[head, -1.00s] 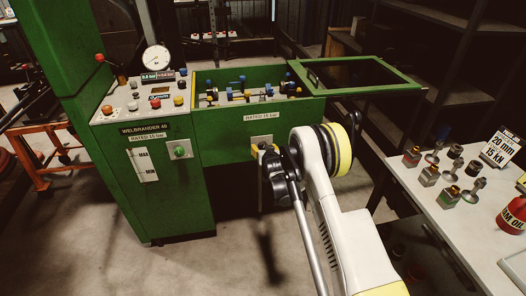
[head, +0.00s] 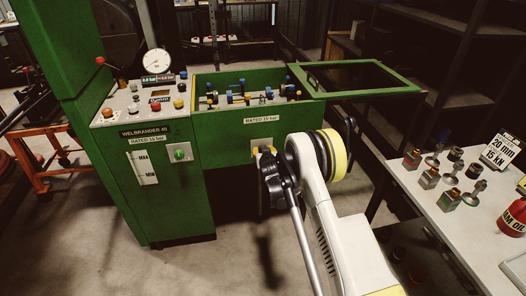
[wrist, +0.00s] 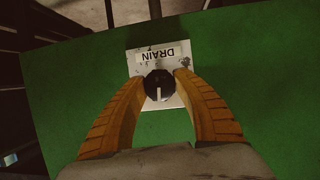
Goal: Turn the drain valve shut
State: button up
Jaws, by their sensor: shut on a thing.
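The drain valve is a round black knob (wrist: 159,86) with a white line running up and down the picture in the wrist view. It sits on a pale plate (wrist: 172,58) marked DRAIN, upside down there, on the green machine front. My gripper (wrist: 160,76) is shut on the knob, one tan finger on each side. In the head view the plate (head: 257,142) shows on the machine's front, and my wrist and arm hide the knob and most of my gripper (head: 265,152).
The green machine (head: 175,205) carries a gauge (head: 157,62), a control panel and an open bin of fittings (head: 250,92). A white table (head: 455,228) with several fittings and a red oil bottle (head: 515,217) stands at right. Dark shelves are behind it.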

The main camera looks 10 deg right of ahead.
jog(key=shift+n+h, duration=0.3)
jog(key=shift+n, duration=0.3)
jog(key=shift+c, duration=0.2)
jog(key=o, duration=1.2)
jog(key=v, duration=1.2)
